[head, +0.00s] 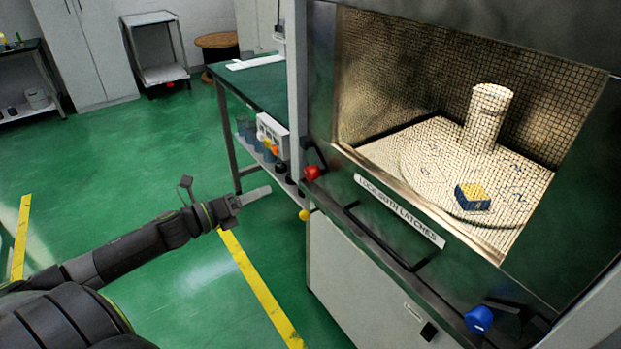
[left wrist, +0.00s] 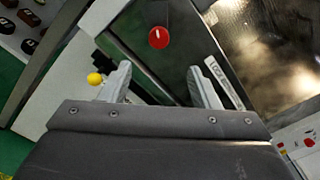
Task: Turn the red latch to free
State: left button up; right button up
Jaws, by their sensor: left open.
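The red latch (head: 312,173) is a round red knob at the left end of the microwave generator's front, beside the mesh window. It also shows in the left wrist view (left wrist: 158,37), ahead of and between my fingertips. My left gripper (head: 256,195) is to the left of the red latch and apart from it. In the left wrist view its two fingers (left wrist: 158,82) are spread with nothing between them. A blue latch knob (head: 478,319) sits at the right end of the front. My right gripper is not seen.
A yellow knob (head: 304,215) sits just below the red latch. A black handle bar (head: 385,240) runs along the front under the "LOCK BOTH LATCHES" label (head: 400,210). A green-topped bench (head: 262,88) stands behind on the left. Green floor (head: 150,150) is open at left.

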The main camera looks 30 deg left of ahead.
pick_arm(q)
jog(key=p, duration=0.2)
send_near(307, 174)
jog(key=shift+w, duration=0.7)
jog(key=p+x, duration=0.2)
jog(key=x, duration=0.5)
jog(key=shift+w+d, duration=0.25)
jog(key=shift+d, duration=0.1)
jog(key=shift+w+d+f, duration=0.1)
jog(key=shift+w+d, duration=0.15)
jog(key=shift+w, duration=0.3)
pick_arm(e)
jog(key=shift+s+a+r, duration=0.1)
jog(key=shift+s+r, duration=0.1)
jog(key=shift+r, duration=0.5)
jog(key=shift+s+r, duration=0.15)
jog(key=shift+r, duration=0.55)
pick_arm(q)
jog(key=shift+c, duration=0.4)
jog(key=c, duration=0.9)
